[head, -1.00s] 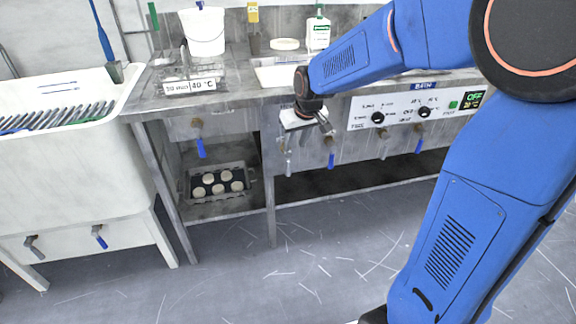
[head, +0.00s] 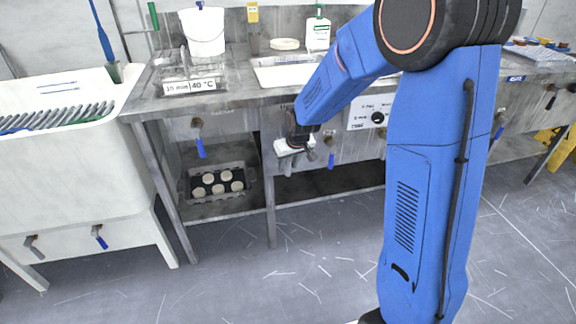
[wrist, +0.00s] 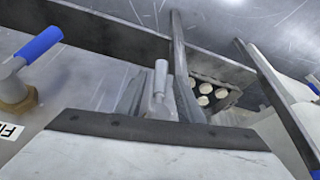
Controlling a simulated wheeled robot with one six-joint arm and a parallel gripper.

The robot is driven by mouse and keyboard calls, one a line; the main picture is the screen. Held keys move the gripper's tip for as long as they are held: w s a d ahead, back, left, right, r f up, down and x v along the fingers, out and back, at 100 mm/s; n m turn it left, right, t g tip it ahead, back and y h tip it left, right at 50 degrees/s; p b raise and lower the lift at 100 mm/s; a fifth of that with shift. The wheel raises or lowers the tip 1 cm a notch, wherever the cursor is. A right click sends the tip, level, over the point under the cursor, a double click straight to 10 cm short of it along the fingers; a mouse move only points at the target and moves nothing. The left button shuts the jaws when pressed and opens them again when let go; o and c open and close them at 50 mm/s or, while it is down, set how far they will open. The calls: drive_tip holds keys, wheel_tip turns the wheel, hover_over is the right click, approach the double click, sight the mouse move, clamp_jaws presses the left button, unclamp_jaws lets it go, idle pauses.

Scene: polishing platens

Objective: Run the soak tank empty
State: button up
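My gripper (head: 304,153) is at the front of the middle steel tank (head: 268,125), below the white basin (head: 275,75). In the wrist view its two fingers (wrist: 159,95) stand apart on either side of a grey-handled valve lever (wrist: 160,78). I cannot tell whether they touch it. The gripper hides this valve in the head view. A blue-handled valve (head: 331,158) is just to the right; it also shows in the wrist view (wrist: 38,48), near a partly cut-off label. No label reading "soak" is legible.
A left tank with a "10 min 40 °C" sign (head: 190,87) has a blue-handled valve (head: 200,147). Below it is a tray of pale discs (head: 188,188). A white sink (head: 65,175) stands at left. The floor in front (head: 290,275) is clear.

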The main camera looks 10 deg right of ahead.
drive_tip(key=shift+f, duration=0.2)
clamp_jaws()
